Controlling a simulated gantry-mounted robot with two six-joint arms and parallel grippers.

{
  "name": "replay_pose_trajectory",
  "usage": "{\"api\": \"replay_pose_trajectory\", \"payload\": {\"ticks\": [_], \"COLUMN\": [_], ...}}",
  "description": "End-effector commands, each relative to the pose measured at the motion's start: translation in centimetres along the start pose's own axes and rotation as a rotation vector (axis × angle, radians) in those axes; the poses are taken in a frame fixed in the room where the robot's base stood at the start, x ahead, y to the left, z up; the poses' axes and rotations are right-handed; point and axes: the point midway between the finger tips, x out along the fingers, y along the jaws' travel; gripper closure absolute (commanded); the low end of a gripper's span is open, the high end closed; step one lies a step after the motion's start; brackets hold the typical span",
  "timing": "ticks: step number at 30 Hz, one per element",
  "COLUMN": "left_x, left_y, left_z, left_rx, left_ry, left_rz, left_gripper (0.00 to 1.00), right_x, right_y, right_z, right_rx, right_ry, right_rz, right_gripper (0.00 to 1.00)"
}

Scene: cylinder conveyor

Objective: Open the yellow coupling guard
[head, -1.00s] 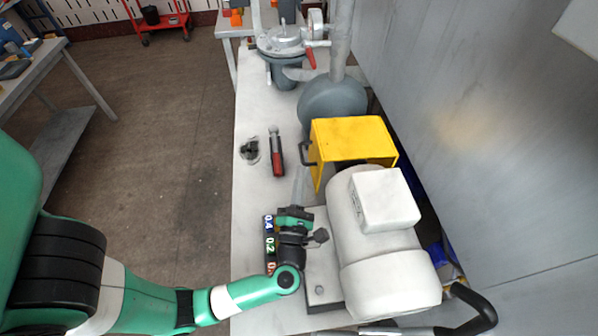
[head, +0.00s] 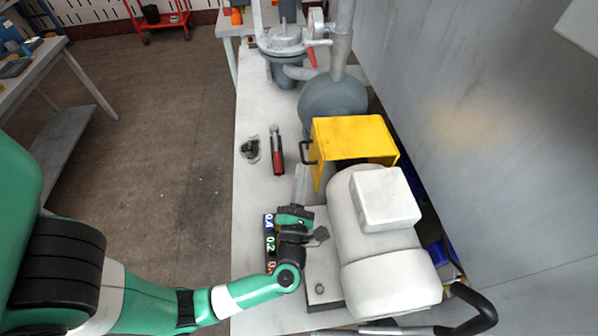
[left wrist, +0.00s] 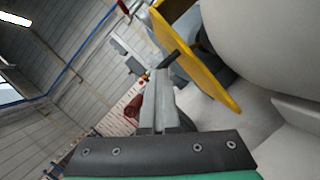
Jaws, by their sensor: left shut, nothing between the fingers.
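The yellow coupling guard (head: 352,137) stands between the white motor (head: 385,245) and the grey pump (head: 333,104). A dark handle (head: 308,153) sticks out from its left side. My left gripper (head: 302,172) is shut and empty. Its fingers point up the picture, just below the handle in the head view, and I cannot tell whether they touch it. In the left wrist view the shut fingers (left wrist: 160,88) point toward the dark handle (left wrist: 170,60), with the yellow guard (left wrist: 205,62) to their right. My right gripper is not in view.
A red-handled tool (head: 277,153) and a small dark part (head: 250,149) lie on the white bench (head: 252,200) to the left of the guard. A red-handled valve (head: 311,56) is at the back. A grey wall (head: 480,150) stands to the right.

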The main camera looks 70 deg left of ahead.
Motion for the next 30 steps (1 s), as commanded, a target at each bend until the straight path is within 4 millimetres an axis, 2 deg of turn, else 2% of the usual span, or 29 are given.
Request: {"api": "replay_pose_trajectory", "payload": {"ticks": [1,27,28,30], "left_x": [0.97,0.97,0.97,0.97], "left_y": [0.47,0.46,0.46,0.46], "left_z": [-0.59,-0.59,-0.59,-0.59], "left_rx": [-0.015,-0.015,-0.015,-0.015], "left_ry": [0.035,0.035,0.035,0.035], "left_rz": [0.018,0.018,0.018,0.018], "left_gripper": [1.00,1.00,0.99,0.87], "right_x": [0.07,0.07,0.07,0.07], "right_y": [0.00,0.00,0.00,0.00], "right_z": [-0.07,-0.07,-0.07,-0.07], "right_rx": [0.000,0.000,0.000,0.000], "right_ry": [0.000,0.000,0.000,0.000], "right_rz": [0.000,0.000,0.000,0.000], "right_gripper": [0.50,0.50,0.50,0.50]}}
